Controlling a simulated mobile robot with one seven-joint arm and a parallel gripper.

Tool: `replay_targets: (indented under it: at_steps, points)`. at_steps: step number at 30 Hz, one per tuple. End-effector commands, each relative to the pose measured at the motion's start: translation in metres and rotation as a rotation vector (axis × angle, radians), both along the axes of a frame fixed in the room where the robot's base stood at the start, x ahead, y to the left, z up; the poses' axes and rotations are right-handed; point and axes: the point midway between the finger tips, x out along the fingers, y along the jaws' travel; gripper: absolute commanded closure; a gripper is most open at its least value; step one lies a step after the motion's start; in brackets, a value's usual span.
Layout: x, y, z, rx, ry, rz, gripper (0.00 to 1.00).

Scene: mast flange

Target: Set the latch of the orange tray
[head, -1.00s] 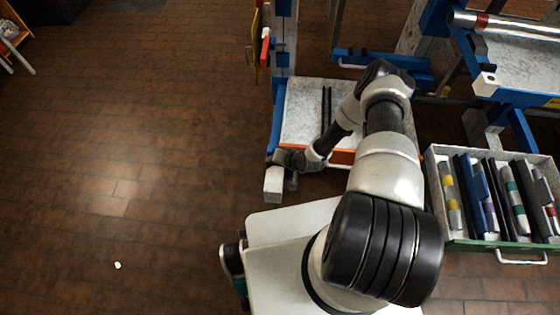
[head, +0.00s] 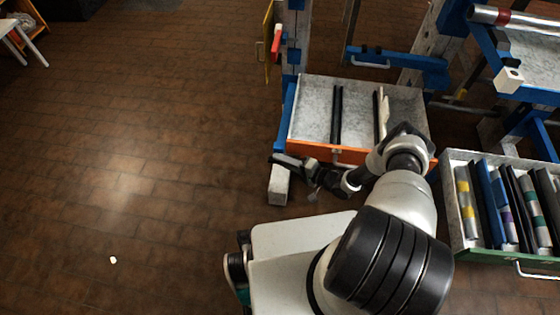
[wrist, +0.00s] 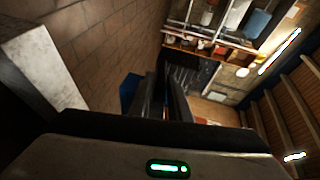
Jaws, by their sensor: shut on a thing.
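The orange tray has an orange front (head: 312,149) and a grey speckled floor (head: 312,112) with dark bars. It sits low in the blue and white frame, left of the green-fronted drawer. My gripper (head: 277,160) is at the left end of the orange front, by the foot of the blue post. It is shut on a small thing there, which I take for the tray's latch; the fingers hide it. In the wrist view my dark fingers (wrist: 165,92) stand close together, with a little red and blue showing between them. The latch's position cannot be seen.
The green-fronted drawer (head: 490,252) with several coloured rolls and binders stands at the right. A red-handled part (head: 277,45) hangs on the upper post. The brown floor at left is mostly clear.

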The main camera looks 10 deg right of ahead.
Motion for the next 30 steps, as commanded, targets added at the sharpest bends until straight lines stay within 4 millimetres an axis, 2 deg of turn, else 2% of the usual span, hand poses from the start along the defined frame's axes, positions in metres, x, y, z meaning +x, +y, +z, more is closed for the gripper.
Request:
replay_targets:
  at_steps: [9,21,22,24,30]
  points:
    - [0.001,0.0011,-0.0006,0.071,-0.024,0.0,1.0]
    - [0.0017,0.0011,-0.0004,0.075,-0.026,-0.002,1.0]
    - [0.0017,0.0011,-0.0004,0.075,-0.026,-0.002,0.8]
    - [0.0016,0.0009,-0.0006,0.075,-0.026,-0.002,0.7]
    - [0.001,0.0006,-0.001,0.074,-0.025,-0.001,0.7]
